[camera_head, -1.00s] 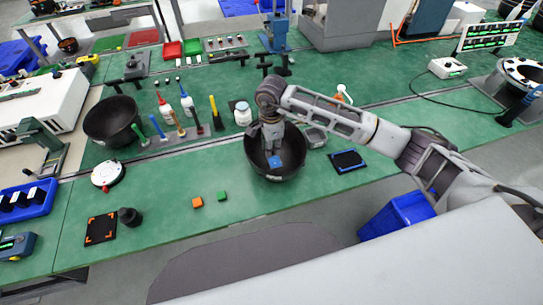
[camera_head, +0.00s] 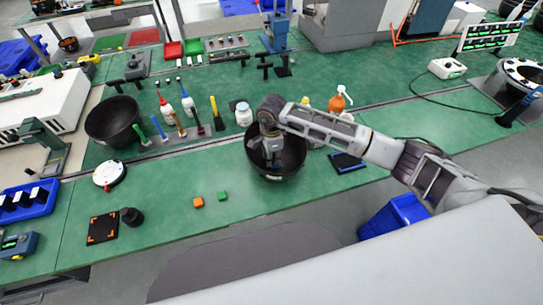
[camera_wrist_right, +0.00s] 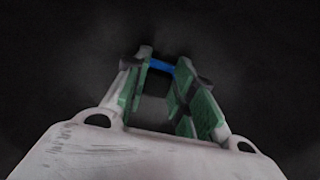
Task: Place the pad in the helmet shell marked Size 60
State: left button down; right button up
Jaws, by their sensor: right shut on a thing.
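A dark bowl-like helmet shell (camera_head: 288,170) sits on the green bench near the middle in the head view. A second dark helmet shell (camera_head: 112,122) sits at the left. Size marks are not readable on either. My right gripper (camera_head: 272,160) reaches down into the middle shell. In the right wrist view, my right gripper (camera_wrist_right: 162,90) has its green-lined fingers shut on a blue pad (camera_wrist_right: 160,67), whose edge shows between the tips. The dark shell interior surrounds it; I cannot tell whether the pad touches the shell. My left gripper is not in view.
An orange block (camera_head: 198,202) and a green block (camera_head: 222,196) lie in front of the middle shell. Bottles and upright tools stand in a row left of it, with a white jar (camera_head: 243,114) close by. A blue-edged dark mat (camera_head: 347,161) lies to the right.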

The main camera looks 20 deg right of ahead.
jog(key=shift+f, duration=0.2)
jog(key=o, duration=0.7)
jog(key=shift+c, duration=0.2)
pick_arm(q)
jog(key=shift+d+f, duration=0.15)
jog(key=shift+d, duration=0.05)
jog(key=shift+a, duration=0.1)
pick_arm(e)
jog(key=shift+r, duration=0.15)
